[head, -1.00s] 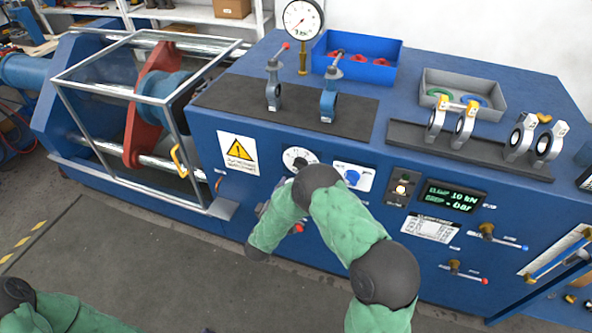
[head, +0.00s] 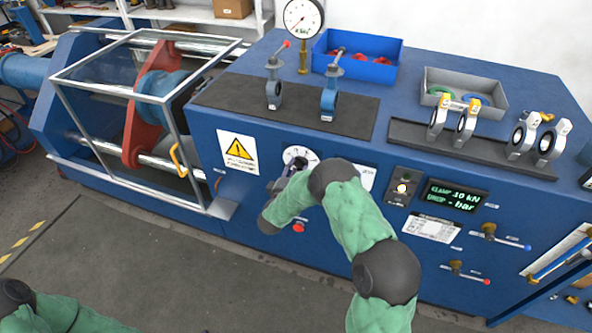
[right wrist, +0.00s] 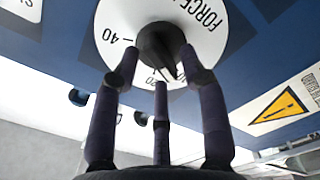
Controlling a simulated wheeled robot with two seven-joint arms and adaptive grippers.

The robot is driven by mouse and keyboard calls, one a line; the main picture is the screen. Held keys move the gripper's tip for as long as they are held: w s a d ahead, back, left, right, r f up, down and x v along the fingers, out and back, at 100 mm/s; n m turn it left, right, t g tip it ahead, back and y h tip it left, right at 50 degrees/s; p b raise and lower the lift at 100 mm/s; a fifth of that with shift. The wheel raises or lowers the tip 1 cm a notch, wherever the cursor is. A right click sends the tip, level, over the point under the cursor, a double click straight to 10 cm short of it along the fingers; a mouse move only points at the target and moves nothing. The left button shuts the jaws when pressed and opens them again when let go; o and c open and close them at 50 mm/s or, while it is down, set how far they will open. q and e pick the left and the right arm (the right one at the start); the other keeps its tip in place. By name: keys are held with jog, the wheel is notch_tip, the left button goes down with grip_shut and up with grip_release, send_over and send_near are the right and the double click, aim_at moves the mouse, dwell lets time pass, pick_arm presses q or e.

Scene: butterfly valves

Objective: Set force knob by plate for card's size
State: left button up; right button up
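The force knob (right wrist: 160,45) is black and sits on a white round dial lettered "FORCE" and "40" in the right wrist view. In the head view the dial (head: 299,154) shows its upper part; my right gripper (head: 291,172) covers the rest. In the right wrist view the fingers of this gripper (right wrist: 159,62) are spread, with two tips either side of the knob and one below; contact is unclear. A white printed plate (head: 432,228) is below the green display (head: 453,196); its rows are too small to read. My left gripper is out of view. No size card can be made out.
A yellow warning sign (head: 238,150) is left of the dial. A red button (head: 299,227) is below, near my right arm. A lit button (head: 402,188) and levers are right. Several valves stand on top, by a blue bin (head: 357,70) and a grey bin (head: 464,83).

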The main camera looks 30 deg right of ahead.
grip_shut()
jog(key=shift+m, duration=0.3)
jog(key=m+b, duration=0.3)
jog(key=m, duration=0.3)
jog(key=shift+s+d+f, duration=0.1)
jog(key=shift+s, duration=0.05)
jog(key=m+b, duration=0.1)
jog(key=m, duration=0.2)
jog(key=m+b, duration=0.2)
jog(key=m, duration=0.1)
jog(key=shift+s+d+f+m, duration=0.1)
jog(key=shift+f+m, duration=0.05)
jog(key=shift+m, duration=0.25)
jog(key=m+b, duration=0.2)
jog(key=m, duration=0.1)
jog(key=m+b, duration=0.3)
jog(key=shift+s+f, duration=0.1)
jog(key=shift+f, duration=0.1)
jog(key=shift+f+m+b, duration=0.1)
jog(key=shift+m+b, duration=3.1)
jog(key=shift+m, duration=0.6)
